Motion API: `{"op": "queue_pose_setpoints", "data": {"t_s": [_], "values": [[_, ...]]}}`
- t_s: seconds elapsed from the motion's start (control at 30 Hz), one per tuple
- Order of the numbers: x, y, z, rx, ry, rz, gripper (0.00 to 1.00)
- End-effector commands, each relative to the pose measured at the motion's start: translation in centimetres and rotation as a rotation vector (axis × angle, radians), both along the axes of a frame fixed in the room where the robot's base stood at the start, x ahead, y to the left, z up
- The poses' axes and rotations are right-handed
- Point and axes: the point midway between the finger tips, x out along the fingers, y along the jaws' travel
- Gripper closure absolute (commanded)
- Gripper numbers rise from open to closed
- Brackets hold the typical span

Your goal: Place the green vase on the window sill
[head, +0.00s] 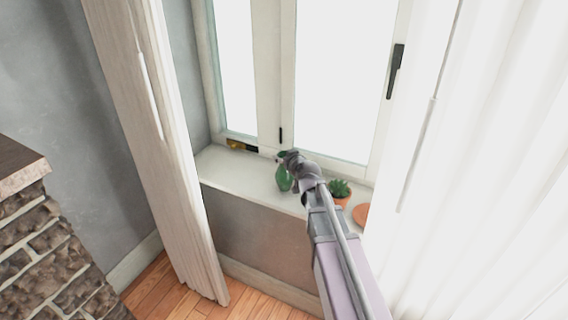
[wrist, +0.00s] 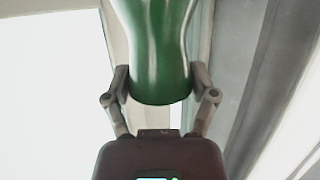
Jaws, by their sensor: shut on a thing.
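The green vase (head: 284,179) is at the middle of the white window sill (head: 236,171) in the head view. My gripper (head: 287,160) is at the vase's upper part, and my arm comes in from the lower right. In the wrist view the glossy green vase (wrist: 155,50) fills the space between the two fingers of my gripper (wrist: 160,88), which are shut on it. The vase looks upright and over the sill. I cannot tell whether its base touches the sill, and its top is partly hidden by my gripper.
A potted succulent (head: 340,189) stands on the sill right of the vase, with a terracotta round object (head: 361,214) beyond it. A small yellowish object (head: 236,144) lies at the sill's back left. Curtains (head: 160,150) hang at both sides.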

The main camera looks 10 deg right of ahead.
Motion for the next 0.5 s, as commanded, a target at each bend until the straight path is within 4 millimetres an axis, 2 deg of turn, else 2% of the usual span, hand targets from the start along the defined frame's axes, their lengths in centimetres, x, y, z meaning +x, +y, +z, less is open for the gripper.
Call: {"op": "queue_pose_setpoints", "data": {"t_s": [0.03, 0.13, 0.5], "values": [[-0.01, 0.01, -0.69, 0.000, -0.001, 0.000, 0.87], [-0.02, 0.03, -1.14, 0.000, -0.001, 0.000, 0.87], [-0.02, 0.13, -1.17, 0.000, -0.001, 0.001, 0.87]]}}
